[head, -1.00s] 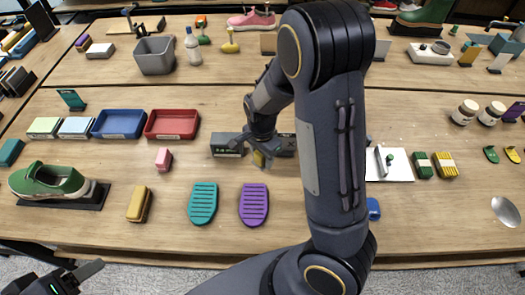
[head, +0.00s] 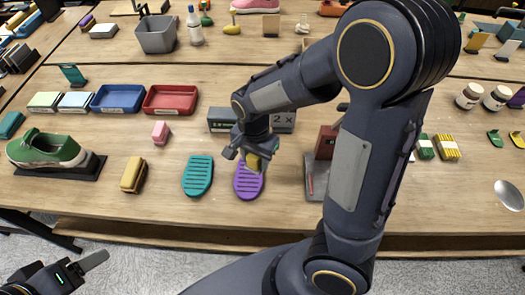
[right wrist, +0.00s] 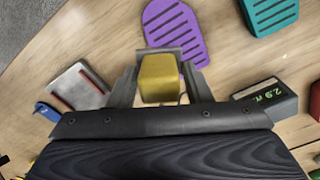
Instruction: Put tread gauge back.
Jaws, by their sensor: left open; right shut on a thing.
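My right gripper (head: 246,158) is shut on a small yellow block (head: 252,163), which looks like the tread gauge. In the head view it is over the upper end of the purple sole (head: 249,184). In the right wrist view the yellow block (right wrist: 158,78) sits between the two fingers, with the purple sole (right wrist: 175,30) beyond it. A dark box with a lit green reading (right wrist: 268,95) is to its right there; this box (head: 221,119) stands behind the gripper in the head view. My left gripper (head: 82,270) is open and empty, off the table's front edge.
A teal sole (head: 198,176) lies left of the purple one. A yellow-brown block (head: 133,175), a pink block (head: 161,133), red (head: 170,100) and blue (head: 118,98) trays and a green sneaker (head: 45,148) are further left. A red block (head: 326,142) stands right of the gripper, partly behind my arm.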

